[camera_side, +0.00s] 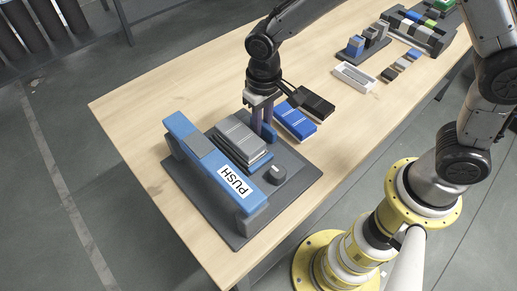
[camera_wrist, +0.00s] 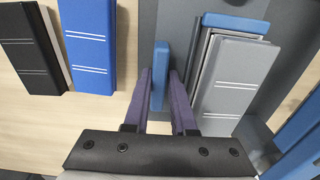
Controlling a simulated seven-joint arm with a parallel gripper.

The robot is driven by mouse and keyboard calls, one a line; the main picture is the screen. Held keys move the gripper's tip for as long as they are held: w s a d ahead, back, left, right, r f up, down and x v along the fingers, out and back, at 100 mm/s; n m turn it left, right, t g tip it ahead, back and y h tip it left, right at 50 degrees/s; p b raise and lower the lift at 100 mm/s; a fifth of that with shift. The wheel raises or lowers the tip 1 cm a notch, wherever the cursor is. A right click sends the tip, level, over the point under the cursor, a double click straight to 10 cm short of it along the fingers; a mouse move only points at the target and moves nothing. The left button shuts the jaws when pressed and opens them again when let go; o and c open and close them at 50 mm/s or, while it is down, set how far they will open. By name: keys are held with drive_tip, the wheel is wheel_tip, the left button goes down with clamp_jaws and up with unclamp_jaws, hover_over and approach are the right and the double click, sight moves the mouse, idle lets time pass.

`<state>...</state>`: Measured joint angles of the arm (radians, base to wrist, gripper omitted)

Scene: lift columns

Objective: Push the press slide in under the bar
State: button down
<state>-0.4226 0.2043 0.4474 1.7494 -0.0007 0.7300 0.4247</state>
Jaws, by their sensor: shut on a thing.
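The press stands on a dark base plate (camera_side: 182,184) on the wooden table. Its blue bar (camera_side: 206,165), with a grey section and a white PUSH label, spans the plate's left side on raised ends. The press slide (camera_side: 239,142) carries a stack of grey blocks just right of the bar, short of being fully beneath it. A grey block with two light stripes tops the stack (camera_wrist: 237,78). My gripper (camera_side: 263,128) points down at the slide's far right side. Its fingers are shut on the slide's upright blue handle (camera_wrist: 160,72), beside the stack.
A round dark knob (camera_side: 272,174) sits on the base plate's near side. A blue block (camera_side: 296,120) and a black block (camera_side: 312,102) lie right of the gripper. A white tray (camera_side: 354,77) and racks of blocks (camera_side: 419,34) stand farther back.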

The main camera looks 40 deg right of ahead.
sight(232, 147)
drive_tip(key=shift+s+a+f, duration=0.1)
drive_tip(key=shift+a+f, duration=0.1)
drive_tip(key=shift+a, duration=1.35)
drive_tip(key=shift+s+a+f, duration=0.1)
drive_tip(key=shift+a+f, duration=0.1)
drive_tip(key=shift+a, duration=1.35)
drive_tip(key=shift+a+f, duration=0.2)
drive_tip(key=shift+a, duration=1.35)
drive_tip(key=c, duration=0.9)
unclamp_jaws()
drive_tip(key=shift+a, duration=0.1)
drive_tip(key=shift+r, duration=0.15)
drive_tip(key=shift+w+r, duration=0.1)
drive_tip(key=shift+r, duration=3.55)
